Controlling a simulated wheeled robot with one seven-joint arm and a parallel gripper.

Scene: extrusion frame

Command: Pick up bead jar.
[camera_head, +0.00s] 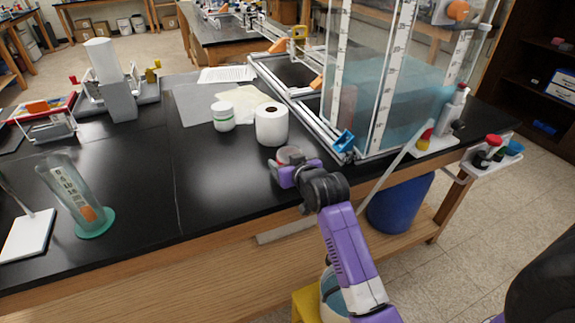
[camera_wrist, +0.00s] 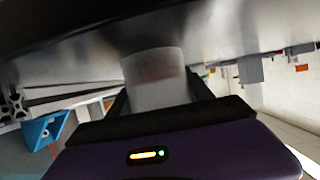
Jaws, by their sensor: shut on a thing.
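A small jar with a reddish, translucent look (camera_head: 289,155), which I take to be the bead jar, is at the front edge of the black bench, behind my gripper (camera_head: 290,170). In the wrist view the pale, cloudy jar (camera_wrist: 157,78) stands between the two dark fingers of my gripper (camera_wrist: 158,95), with a faint reddish tint. The fingers are shut on its sides. My gripper hides part of the jar in the head view. I cannot tell whether the jar touches the bench.
The extrusion frame with a clear tank (camera_head: 385,80) and a blue bracket (camera_head: 344,141) is close on the right. Bare bench (camera_head: 215,180) lies to the left.

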